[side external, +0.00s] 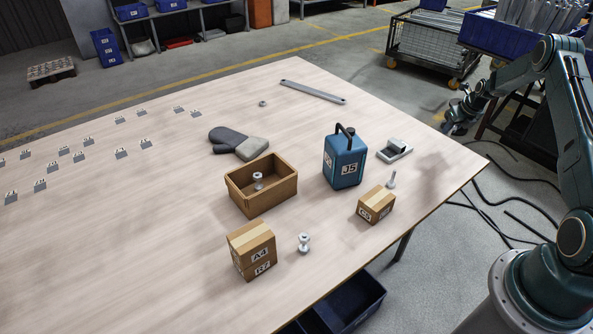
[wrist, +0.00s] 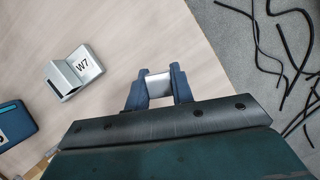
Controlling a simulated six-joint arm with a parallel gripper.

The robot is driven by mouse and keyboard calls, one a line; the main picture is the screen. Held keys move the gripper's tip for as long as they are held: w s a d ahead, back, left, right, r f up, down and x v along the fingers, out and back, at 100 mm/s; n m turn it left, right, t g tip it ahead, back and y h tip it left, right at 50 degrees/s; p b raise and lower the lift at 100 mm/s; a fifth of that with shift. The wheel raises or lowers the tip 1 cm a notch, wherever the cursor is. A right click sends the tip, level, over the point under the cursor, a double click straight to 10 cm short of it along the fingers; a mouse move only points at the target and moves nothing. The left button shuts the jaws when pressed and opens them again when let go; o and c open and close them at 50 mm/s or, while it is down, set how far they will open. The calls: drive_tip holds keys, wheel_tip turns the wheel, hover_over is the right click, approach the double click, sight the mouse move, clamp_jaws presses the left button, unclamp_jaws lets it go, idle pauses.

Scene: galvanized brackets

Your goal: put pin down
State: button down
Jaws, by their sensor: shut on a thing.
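My gripper (wrist: 158,84) is shut on a smooth silvery piece, the pin (wrist: 159,85). Only the part between the two blue fingers shows, so its full shape is hidden. In the side external view my gripper (side external: 455,122) is at the table's right corner, and the pin cannot be made out there. In the wrist view the fingers are near the line between the wooden table (wrist: 130,35) and the grey floor. I cannot tell how high the pin is held.
A grey bracket (side external: 395,150) marked W7 stands left of my gripper, beside a blue canister (side external: 345,163). A small carton (side external: 376,205), a small metal part (side external: 392,180) and an open brown box (side external: 262,200) are farther left. Bare tabletop lies behind the bracket.

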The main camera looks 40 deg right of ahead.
sight(441, 148)
drive_tip(key=shift+f, duration=3.25)
drive_tip(key=shift+f, duration=0.2)
drive_tip(key=c, duration=1.2)
unclamp_jaws()
drive_tip(key=shift+r, duration=0.1)
drive_tip(key=shift+v, duration=0.95)
drive_tip(key=v, duration=1)
drive_tip(key=shift+a+r, duration=0.1)
